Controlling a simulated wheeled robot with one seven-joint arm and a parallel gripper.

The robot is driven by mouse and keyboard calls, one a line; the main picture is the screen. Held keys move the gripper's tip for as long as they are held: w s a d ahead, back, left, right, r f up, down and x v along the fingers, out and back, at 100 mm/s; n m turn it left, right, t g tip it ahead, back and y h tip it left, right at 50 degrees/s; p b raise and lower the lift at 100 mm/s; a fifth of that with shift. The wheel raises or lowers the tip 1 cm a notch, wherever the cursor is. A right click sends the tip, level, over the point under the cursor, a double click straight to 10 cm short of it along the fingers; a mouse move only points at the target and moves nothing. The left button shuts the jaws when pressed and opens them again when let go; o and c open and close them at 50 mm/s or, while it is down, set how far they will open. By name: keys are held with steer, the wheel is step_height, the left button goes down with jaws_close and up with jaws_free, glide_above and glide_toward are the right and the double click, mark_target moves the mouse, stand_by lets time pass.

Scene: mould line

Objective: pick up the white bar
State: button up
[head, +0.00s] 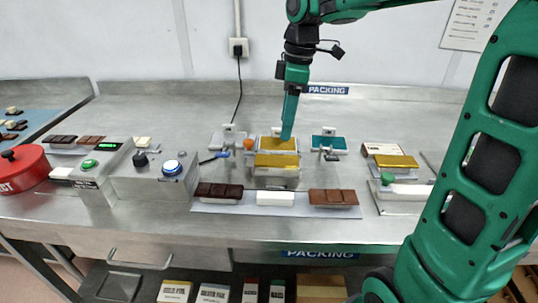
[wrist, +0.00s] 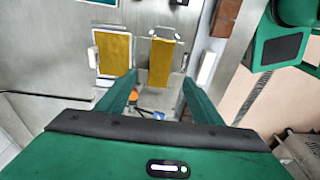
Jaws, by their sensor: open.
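The white bar (head: 275,198) lies on a pale mat (head: 226,208) near the front of the steel bench, between a dark brown bar (head: 219,193) and a milk-brown bar (head: 333,198). It also shows in the wrist view (wrist: 208,67), right of the gold bars. My gripper (head: 287,136) points down above the gold bars, behind the white bar and apart from it. In the wrist view its two fingers (wrist: 159,88) are spread with nothing held between them. The dark bar is mostly hidden by a finger in the wrist view.
Two gold bars (head: 278,160) sit in holders behind the mat, with a teal-topped fixture (head: 327,143) to their right. A control box with a blue button (head: 171,167) stands left. A gold bar (head: 397,161) and a green-knobbed tool (head: 388,179) lie right.

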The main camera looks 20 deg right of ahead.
glide_above(277, 159)
steer(key=d, duration=0.1)
steer(key=f, duration=0.4)
steer(key=shift+s+d+f, duration=0.1)
steer(key=shift+s+d, duration=0.05)
steer(key=shift+s, duration=0.15)
steer(key=shift+w+a+f, duration=0.1)
steer(key=shift+a+f, duration=0.1)
steer(key=shift+f, duration=0.8)
steer(key=shift+a+f, duration=0.15)
steer(key=shift+f, duration=0.8)
steer(key=shift+w+a+f, duration=0.1)
steer(key=shift+a+f, duration=0.1)
steer(key=shift+f, duration=0.8)
steer(key=c, duration=1.2)
steer(key=shift+c, duration=0.2)
steer(key=shift+r, duration=0.2)
